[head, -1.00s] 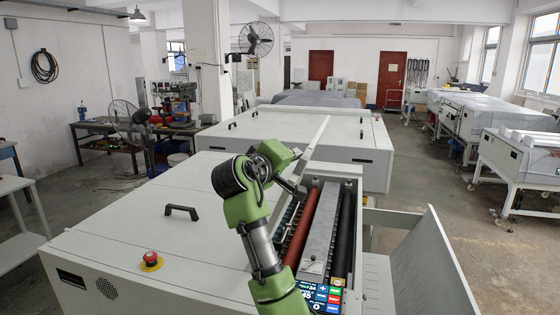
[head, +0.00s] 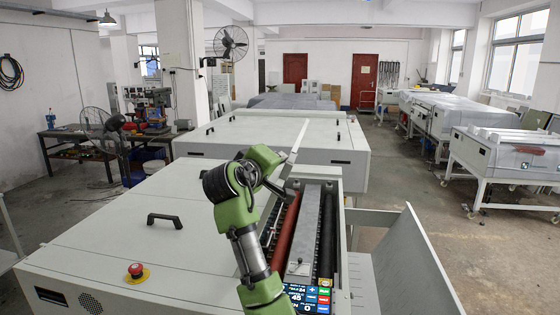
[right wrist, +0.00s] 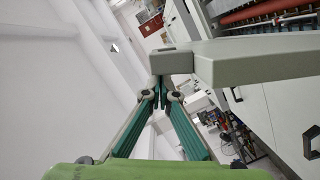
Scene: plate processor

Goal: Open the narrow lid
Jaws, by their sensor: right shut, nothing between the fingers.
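The narrow lid (head: 299,141) is a thin, light grey panel on the near plate processor (head: 110,225). In the head view it stands raised and tilted, nearly edge-on, partly hidden behind my right arm. The bay beside it is uncovered, showing a red roller (head: 284,232), a grey metal bar (head: 304,232) and a dark roller (head: 326,235). My right gripper (head: 289,188) is beside the raised lid, over the bay. In the right wrist view its green fingers (right wrist: 161,86) are closed together and empty, close to the lid's grey edge (right wrist: 255,62); contact is unclear. My left gripper is out of view.
A touch panel (head: 308,297) is at the bay's near end. A red emergency button (head: 137,271) and a black handle (head: 164,219) are on the wide cover. A sloped side tray (head: 408,262) stands at the right. Another processor (head: 240,140) is behind.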

